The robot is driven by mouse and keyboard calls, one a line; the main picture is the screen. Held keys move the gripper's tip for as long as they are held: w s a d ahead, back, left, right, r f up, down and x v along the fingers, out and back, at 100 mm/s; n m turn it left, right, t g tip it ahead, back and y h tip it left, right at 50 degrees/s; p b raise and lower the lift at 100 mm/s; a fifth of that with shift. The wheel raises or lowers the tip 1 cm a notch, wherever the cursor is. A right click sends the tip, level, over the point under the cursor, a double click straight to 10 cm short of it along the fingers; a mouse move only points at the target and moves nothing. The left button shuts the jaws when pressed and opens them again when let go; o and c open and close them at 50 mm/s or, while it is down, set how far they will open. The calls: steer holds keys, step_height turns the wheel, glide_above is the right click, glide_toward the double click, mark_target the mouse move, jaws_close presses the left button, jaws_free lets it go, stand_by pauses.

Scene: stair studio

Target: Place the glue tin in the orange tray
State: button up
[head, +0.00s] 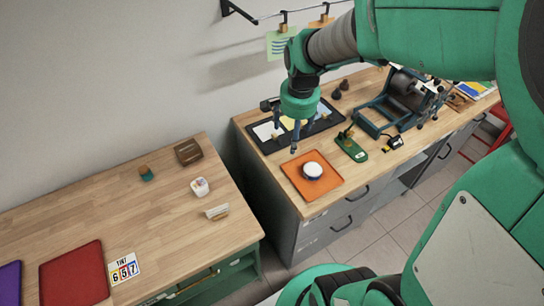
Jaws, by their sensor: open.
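The orange tray (297,183) lies flat near the front left corner of the grey cabinet's wooden top. A round tin with a white top and dark side (313,170) sits upright on the tray, right of its middle; it looks like the glue tin, but I cannot read a label. My gripper (286,139) points down above and behind the tray, toward the black palette. Its fingers are apart with nothing visible between them. It is clear of the tin.
A green tool with a dark handle (351,149) and a teal press (375,118) stand to the right. The left bench holds a white cup (200,187), a brown block (188,151) and a red mat (72,276). A gap separates the benches.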

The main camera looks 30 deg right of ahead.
steer(key=s+a+r+n+t, duration=0.3)
steer(key=s+a+r+n, duration=0.9)
steer(key=s+a, duration=0.3)
steer(key=shift+s+a+r+t+y, duration=0.15)
steer(key=shift+a+r+t+y, duration=0.2)
steer(key=shift+a+r, duration=0.3)
steer(key=shift+f+b, duration=0.45)
